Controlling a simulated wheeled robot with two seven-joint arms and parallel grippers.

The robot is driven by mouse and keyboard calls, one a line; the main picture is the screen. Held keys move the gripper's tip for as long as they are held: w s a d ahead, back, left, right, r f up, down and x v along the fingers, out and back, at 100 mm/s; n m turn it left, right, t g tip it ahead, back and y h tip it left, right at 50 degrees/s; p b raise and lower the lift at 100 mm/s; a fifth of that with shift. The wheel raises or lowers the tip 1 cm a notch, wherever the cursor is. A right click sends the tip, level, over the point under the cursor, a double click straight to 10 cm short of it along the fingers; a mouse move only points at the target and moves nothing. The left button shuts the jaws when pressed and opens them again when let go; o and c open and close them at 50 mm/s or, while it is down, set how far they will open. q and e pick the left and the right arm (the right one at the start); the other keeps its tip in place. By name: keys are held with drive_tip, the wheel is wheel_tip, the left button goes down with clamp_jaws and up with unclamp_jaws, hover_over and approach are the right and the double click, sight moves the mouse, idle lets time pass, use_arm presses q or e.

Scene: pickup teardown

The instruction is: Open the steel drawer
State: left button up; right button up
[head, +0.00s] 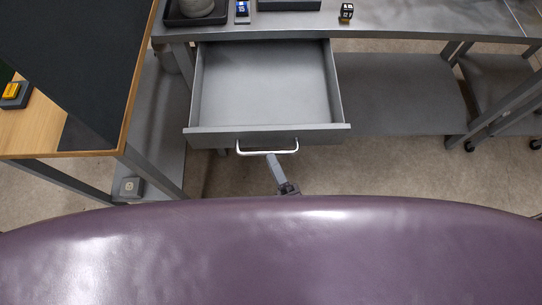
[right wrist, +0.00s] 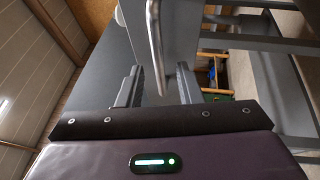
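The steel drawer (head: 265,85) hangs pulled far out from under the grey bench, and its inside is empty. Its pale bar handle (head: 267,151) is on the front panel (head: 215,137). My right gripper (head: 273,161) is at the handle, just right of its middle. In the right wrist view the handle bar (right wrist: 156,45) runs between the two fingers of my right gripper (right wrist: 159,86), which stand apart with a gap on each side of the bar. My left gripper is not in view.
The bench top (head: 415,18) carries a black tray (head: 195,18), a small blue item (head: 242,10) and a dark cube (head: 346,11). A wood-edged table (head: 45,125) stands at left. A lower shelf (head: 400,95) lies right of the drawer.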

drive_tip(key=v, duration=0.5)
drive_tip(key=shift+s+d+b, duration=0.15)
drive_tip(key=shift+s+b, duration=0.15)
drive_tip(key=shift+b, duration=0.05)
drive_tip(key=shift+f, duration=0.1)
drive_tip(key=d+f+m+g+h, duration=0.2)
drive_tip(key=d+f+m+g, duration=0.25)
drive_tip(key=f, duration=0.85)
drive_tip(key=d+f+m+g+h, duration=0.25)
drive_tip(key=d+f+m, duration=0.2)
drive_tip(key=f, duration=0.95)
drive_tip(key=s+d+f+m+g+h, duration=0.1)
drive_tip(key=s+d+f+m+g, duration=0.4)
drive_tip(key=s+f, duration=0.3)
drive_tip(key=s+d+f+m+g+h, duration=0.2)
drive_tip(key=s+d+f+m+g, duration=0.3)
drive_tip(key=s+f+m, duration=0.2)
drive_tip(key=shift+s+f, duration=0.55)
drive_tip(key=shift+f, duration=0.35)
